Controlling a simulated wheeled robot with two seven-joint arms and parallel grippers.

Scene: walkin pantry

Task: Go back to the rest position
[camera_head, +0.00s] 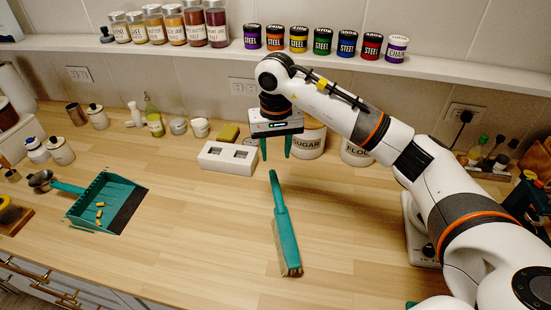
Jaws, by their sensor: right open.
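My right gripper (275,148) is open and empty, its two teal fingers pointing down above the wooden counter. A teal hand brush (285,225) lies on the counter below and in front of it, with its handle end toward the gripper and its bristles toward the front. The fingers look apart from the brush. A teal dustpan (97,195) lies at the left with several small yellow-brown pieces (99,212) in it. My left gripper is not in view.
Sugar (307,143) and flour (356,153) canisters stand behind my right arm. A shelf (200,47) with jars and tins runs above. The counter's middle front (200,240) is clear.

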